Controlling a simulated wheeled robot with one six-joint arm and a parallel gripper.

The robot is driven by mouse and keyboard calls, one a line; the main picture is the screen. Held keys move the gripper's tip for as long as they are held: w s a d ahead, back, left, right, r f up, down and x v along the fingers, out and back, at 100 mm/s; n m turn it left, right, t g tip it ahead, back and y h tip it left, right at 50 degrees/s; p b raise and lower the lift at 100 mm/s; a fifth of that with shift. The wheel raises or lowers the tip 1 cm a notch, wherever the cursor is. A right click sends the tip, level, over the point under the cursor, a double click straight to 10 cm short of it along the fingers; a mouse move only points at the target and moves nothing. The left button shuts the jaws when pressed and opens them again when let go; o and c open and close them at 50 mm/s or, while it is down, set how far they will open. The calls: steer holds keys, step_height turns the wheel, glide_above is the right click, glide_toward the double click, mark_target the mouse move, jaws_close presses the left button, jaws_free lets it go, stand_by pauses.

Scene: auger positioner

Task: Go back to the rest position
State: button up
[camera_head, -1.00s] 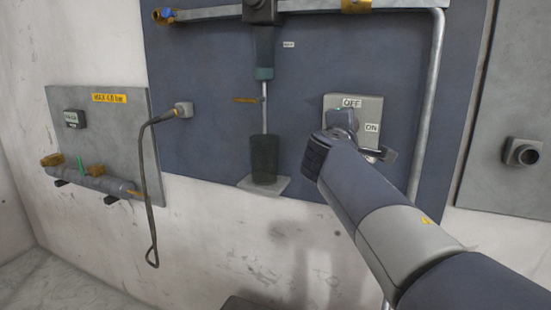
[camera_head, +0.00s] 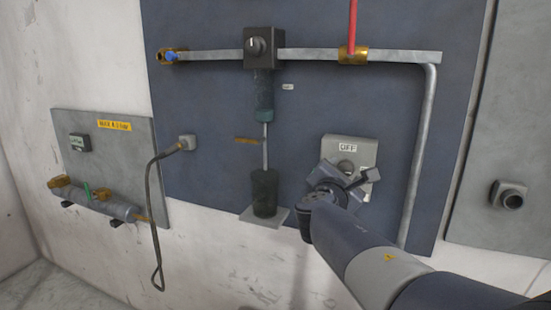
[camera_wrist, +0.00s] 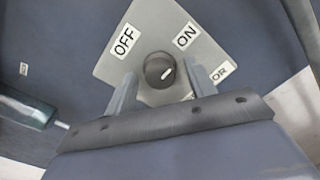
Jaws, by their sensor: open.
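My gripper (camera_wrist: 160,86) is open in the wrist view, with its two fingers apart. A grey switch box (camera_wrist: 215,52) with OFF and ON labels is in front of it. I cannot tell whether the fingers touch the knob. In the head view my wrist covers part of the switch box (camera_head: 362,147), and the ON label is hidden there. The fingers are hard to make out in that view.
A metal pipe (camera_head: 424,150) runs down right of the switch box. The auger positioner's dark cylinder (camera_head: 264,192) stands left of it. A hanging cable (camera_head: 151,215) and a small gauge panel (camera_head: 110,150) are farther left.

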steer(key=n+p, duration=0.1)
steer(key=p, duration=0.1)
steer(key=n+p, duration=0.4)
steer(key=shift+r, duration=0.25)
steer(key=n+p, duration=0.3)
steer(key=p, duration=0.1)
steer(key=shift+a+f+n+p, duration=0.1)
steer(key=shift+n+p, duration=0.2)
steer(key=shift+p, duration=0.1)
steer(key=shift+s+a+f, duration=0.15)
steer(key=shift+s, duration=0.05)
steer(key=shift+s+a, duration=0.15)
steer(key=shift+s, duration=0.3)
